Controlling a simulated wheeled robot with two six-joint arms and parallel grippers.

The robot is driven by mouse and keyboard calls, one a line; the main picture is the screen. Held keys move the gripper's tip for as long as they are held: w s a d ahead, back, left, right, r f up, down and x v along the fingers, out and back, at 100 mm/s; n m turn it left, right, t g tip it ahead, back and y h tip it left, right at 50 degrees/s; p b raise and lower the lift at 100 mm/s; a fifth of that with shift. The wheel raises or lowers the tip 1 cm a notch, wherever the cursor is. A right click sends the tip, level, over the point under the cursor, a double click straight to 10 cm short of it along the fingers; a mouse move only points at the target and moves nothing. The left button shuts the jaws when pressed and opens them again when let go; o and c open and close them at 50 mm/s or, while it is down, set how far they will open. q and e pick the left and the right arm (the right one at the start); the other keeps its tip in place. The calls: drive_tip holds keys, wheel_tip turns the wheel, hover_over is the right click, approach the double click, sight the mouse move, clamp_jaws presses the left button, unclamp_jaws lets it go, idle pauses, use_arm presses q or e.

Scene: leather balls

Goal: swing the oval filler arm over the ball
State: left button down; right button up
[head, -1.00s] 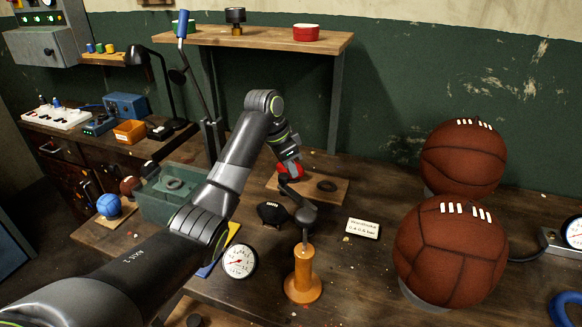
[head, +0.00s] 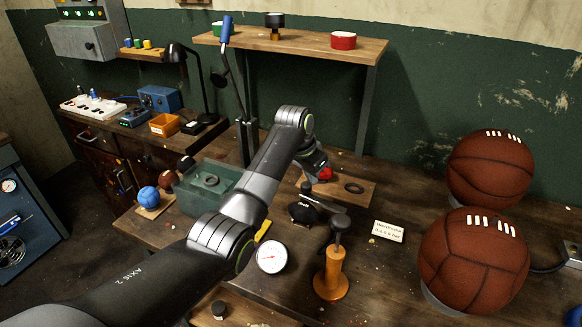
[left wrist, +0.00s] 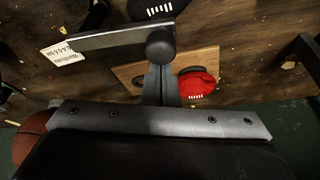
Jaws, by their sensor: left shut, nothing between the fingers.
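The filler arm (head: 328,200) is a dark bar on top of an orange post (head: 334,272), reaching left and back from it. In the left wrist view the bar (left wrist: 105,40) ends in a round dark knob (left wrist: 161,45). A dark oval ball (head: 304,214) with white laces sits just left of the post; the knob end is close behind it in the head view. Its laces also show at the top of the left wrist view (left wrist: 152,8). My left gripper (left wrist: 160,85) is shut and empty, its fingertips at the knob; contact is unclear. My right gripper is out of view.
A red laced ball (head: 325,174) and a dark ring (head: 354,187) lie on a wooden board behind. A pressure gauge (head: 271,257) is at the front. A small card (head: 388,231) and two large brown balls (head: 474,262) (head: 490,170) stand right.

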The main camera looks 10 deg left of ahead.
use_arm(q)
drive_tip(key=shift+s+a+r+n+p, duration=0.2)
drive_tip(key=shift+s+n+p, duration=0.3)
drive_tip(key=shift+n+p, duration=0.35)
drive_tip(key=shift+s+a+f+y+p, duration=0.1)
drive_tip(key=shift+s+f+y+p, duration=0.1)
drive_tip(key=shift+y+p, duration=0.15)
drive_tip(key=shift+w, duration=0.1)
